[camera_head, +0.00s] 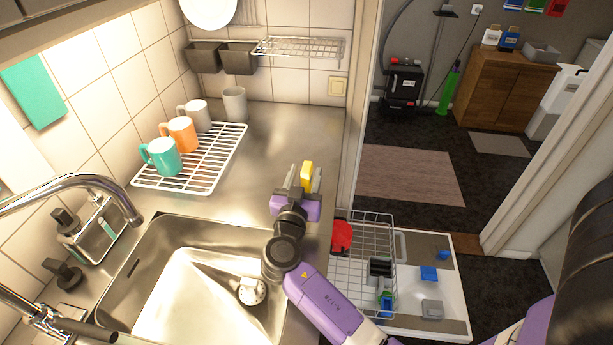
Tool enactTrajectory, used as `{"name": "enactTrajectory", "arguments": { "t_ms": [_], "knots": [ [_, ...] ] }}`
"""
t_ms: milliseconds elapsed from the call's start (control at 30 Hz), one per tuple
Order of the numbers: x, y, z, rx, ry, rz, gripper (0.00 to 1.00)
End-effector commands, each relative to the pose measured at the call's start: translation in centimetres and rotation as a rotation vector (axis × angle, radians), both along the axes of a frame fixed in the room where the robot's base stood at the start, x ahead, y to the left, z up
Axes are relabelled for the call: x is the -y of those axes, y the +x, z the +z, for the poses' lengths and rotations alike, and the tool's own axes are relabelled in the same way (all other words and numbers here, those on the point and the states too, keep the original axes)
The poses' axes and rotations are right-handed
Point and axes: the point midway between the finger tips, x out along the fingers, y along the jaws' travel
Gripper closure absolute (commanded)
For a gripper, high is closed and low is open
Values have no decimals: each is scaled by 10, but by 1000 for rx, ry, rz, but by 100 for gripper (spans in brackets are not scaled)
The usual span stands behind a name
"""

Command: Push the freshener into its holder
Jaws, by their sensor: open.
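My gripper (304,180) is over the steel counter, right of the dish rack, with its fingers pointing away from me. It is open. A small yellow block (307,172) shows at the fingertips; I cannot tell whether it touches them or lies beyond them. I cannot tell for sure which thing is the freshener, and no holder can be clearly made out. A round white piece (251,291) sits in the sink at the drain.
Mugs (180,133) stand at the white dish rack (213,165). The sink (190,240) and tap (75,182) are at left. A wire basket (350,270) with small items is below the counter's right edge. The counter around my gripper is mostly clear.

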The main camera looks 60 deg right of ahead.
Motion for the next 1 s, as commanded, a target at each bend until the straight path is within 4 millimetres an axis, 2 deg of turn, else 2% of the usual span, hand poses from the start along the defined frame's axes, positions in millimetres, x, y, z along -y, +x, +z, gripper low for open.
{"name": "enactTrajectory", "arguments": {
  "t_ms": [133, 400, 467, 600, 667, 1000],
  "knots": [
    [16, 4, 2, -1, 0, -2, 53],
    [18, 6, 0, 0, 0, 0, 53],
    [18, 6, 0, 0, -1, 0, 63],
    [18, 5, 0, 0, -1, 0, 90],
    [18, 5, 0, 0, -1, 0, 100],
    [18, 5, 1, 0, -1, -1, 100]
  ]
}}
